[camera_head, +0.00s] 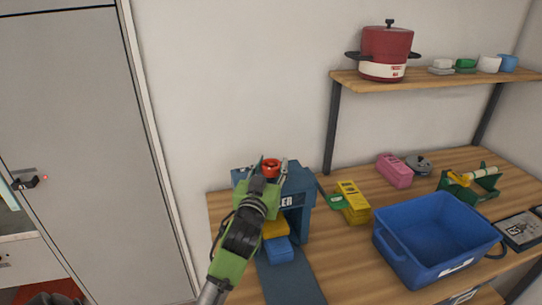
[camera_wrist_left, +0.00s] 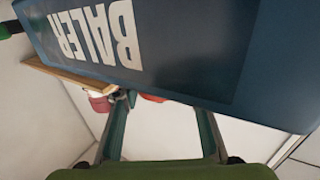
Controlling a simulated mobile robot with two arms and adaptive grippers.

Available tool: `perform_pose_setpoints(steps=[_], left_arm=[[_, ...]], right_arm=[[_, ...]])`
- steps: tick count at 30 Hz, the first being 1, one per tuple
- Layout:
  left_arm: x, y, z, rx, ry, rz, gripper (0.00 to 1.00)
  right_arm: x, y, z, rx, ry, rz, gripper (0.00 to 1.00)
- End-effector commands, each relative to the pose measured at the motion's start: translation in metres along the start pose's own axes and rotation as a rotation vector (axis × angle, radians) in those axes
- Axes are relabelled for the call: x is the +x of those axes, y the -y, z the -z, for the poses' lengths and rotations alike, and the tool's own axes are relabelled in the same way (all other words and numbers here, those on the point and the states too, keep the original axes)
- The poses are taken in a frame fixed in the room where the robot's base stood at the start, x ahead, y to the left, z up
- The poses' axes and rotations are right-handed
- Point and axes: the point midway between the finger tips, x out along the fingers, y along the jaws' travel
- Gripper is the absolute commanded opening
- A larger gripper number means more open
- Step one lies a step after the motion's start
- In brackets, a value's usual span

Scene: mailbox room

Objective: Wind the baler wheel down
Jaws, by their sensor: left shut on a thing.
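The blue baler (camera_head: 301,190) stands at the left end of the wooden table, with a red wheel (camera_head: 270,167) on its top. My left gripper (camera_head: 271,163) reaches over the baler, with one finger on each side of the wheel, shut on it. In the left wrist view the baler's lettered face (camera_wrist_left: 190,40) fills the top, and a bit of the red wheel (camera_wrist_left: 152,98) shows between the fingers. A yellow block (camera_head: 275,229) and a blue block (camera_head: 279,249) sit at the baler's opening, partly hidden by my arm. My right gripper is out of view.
A blue bin (camera_head: 392,258), yellow block (camera_head: 353,203), pink block (camera_head: 394,170) and green holder (camera_head: 487,182) stand to the right on the table. A red pot (camera_head: 387,45) and several cups are on the shelf (camera_head: 430,81) above.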

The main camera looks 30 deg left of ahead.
Motion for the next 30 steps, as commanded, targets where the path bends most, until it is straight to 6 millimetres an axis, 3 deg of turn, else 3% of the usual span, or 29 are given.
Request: perform_pose_setpoints(steps=[1,9,26,27,28,30], left_arm=[[0.0,0.002,0.007,0.008,-0.006,-0.025,0.17],[0.001,0.001,0.004,0.001,-0.006,-0.127,0.17],[0.001,0.0,0.003,-0.003,-0.008,-0.155,0.17],[0.001,0.0,0.003,-0.003,-0.008,-0.154,0.46],[0.001,0.0,0.003,-0.003,-0.008,-0.154,0.54],[0.001,0.0,0.002,-0.003,-0.006,-0.154,0.56]], right_arm=[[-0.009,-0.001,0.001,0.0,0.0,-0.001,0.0],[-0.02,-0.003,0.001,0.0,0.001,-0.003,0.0],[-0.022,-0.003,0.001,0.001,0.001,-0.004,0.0],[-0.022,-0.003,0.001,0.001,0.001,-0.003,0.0],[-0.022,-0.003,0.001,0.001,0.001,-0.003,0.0],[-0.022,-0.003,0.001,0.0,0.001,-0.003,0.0]])
